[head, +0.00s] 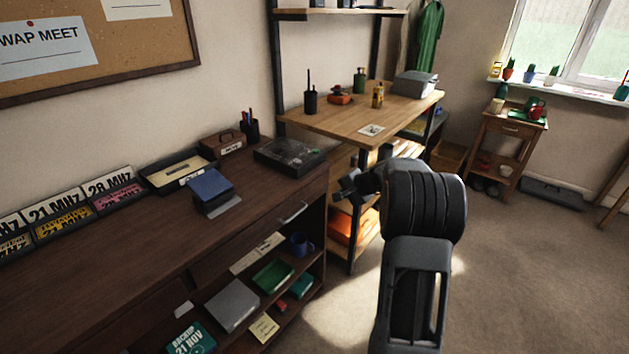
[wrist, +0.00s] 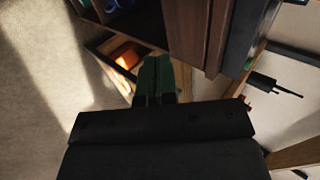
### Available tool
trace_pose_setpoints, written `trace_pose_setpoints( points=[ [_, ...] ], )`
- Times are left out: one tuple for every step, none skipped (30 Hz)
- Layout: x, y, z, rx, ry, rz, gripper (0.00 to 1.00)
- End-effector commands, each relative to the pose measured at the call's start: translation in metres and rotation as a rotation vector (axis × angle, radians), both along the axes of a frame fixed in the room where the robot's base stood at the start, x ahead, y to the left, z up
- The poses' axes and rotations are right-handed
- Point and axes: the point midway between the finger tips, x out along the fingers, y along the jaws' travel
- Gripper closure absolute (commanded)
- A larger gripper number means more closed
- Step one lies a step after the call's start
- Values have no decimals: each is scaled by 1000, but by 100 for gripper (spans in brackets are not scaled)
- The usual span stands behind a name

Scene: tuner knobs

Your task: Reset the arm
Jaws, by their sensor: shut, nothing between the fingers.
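My gripper (head: 355,188) is at the end of my dark arm, held in the air in front of the gap between the dark cabinet (head: 225,240) and the wooden workbench (head: 345,122). In the wrist view the gripper (wrist: 153,75) shows its two fingers together, with nothing between them. In the head view its fingertips point to the left and the arm hides part of the floor and shelf behind it.
A flat dark device (head: 289,155) lies on the cabinet top, with a blue box (head: 209,186) left of it. An orange object (head: 346,226) is on the low shelf behind my gripper. A small trolley (head: 505,150) stands by the window. The carpet (head: 530,270) at right is clear.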

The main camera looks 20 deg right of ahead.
Motion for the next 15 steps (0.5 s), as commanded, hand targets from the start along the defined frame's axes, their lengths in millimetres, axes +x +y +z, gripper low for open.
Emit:
trace_pose_setpoints(
  points=[
    [-1,-1,1,0,0,0,100],
    [-2,-1,2,0,0,0,100],
    [-2,-1,2,1,0,-1,100],
    [-2,-1,2,3,2,-2,100],
    [-3,0,2,3,6,-1,100],
    [-5,0,0,-2,17,5,100],
    [-8,1,-5,-8,33,13,100],
    [-12,2,-10,-13,52,21,100],
    [-19,4,-19,-20,83,35,100],
    [-26,6,-26,-28,108,49,100],
    [-36,8,-31,-41,138,66,100],
    [-52,15,-32,-70,180,102,100],
    [-64,23,-27,-97,208,136,100],
    [-77,33,-21,-129,236,177,100],
    [-95,46,-11,-173,270,230,100]
  ],
)
